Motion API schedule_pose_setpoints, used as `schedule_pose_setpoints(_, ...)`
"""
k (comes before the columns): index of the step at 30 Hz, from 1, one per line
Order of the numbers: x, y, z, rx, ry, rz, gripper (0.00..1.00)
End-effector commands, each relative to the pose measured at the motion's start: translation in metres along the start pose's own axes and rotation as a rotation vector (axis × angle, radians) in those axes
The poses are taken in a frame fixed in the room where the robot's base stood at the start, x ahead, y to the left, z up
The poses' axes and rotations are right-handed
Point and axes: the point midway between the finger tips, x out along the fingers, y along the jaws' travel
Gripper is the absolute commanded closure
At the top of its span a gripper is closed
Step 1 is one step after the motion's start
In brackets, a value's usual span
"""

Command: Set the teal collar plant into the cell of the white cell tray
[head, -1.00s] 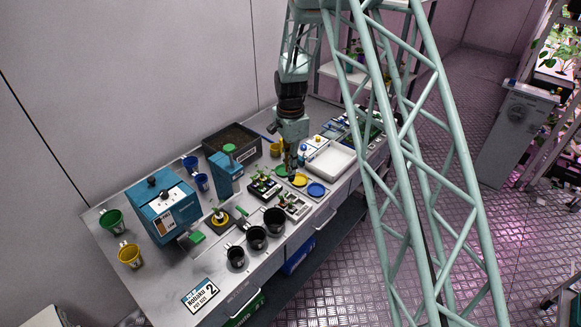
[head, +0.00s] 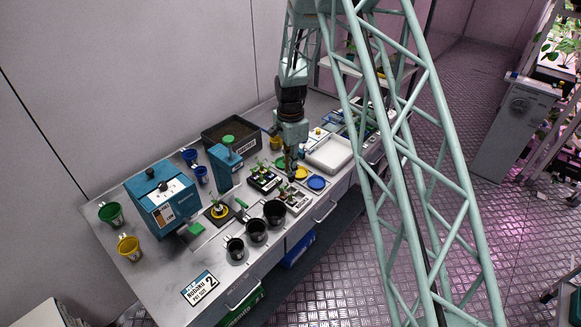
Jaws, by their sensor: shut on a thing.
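My gripper (head: 289,173) points down over the front of the bench, with its fingers small and dark in the head view. It is shut on a small green plant (head: 284,188), low at the near edge of the white cell tray (head: 300,206). The plant's collar is too small to make out, so I cannot tell its colour or whether its base is inside a cell. A dark tray (head: 264,188) with several seedlings sits just left of the white cell tray.
Black pots (head: 256,230) stand left of the white tray. Yellow (head: 301,172) and blue (head: 317,183) discs and a white bin (head: 331,152) lie to the right. A teal dispenser (head: 225,165) stands behind.

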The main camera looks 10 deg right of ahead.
Motion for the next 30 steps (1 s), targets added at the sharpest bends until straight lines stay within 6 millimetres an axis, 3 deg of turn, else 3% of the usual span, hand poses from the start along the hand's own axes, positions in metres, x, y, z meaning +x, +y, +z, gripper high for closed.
schedule_pose_setpoints(30, 0.051, 0.0, 0.0, 0.0, 0.0, 0.0, 1.0)
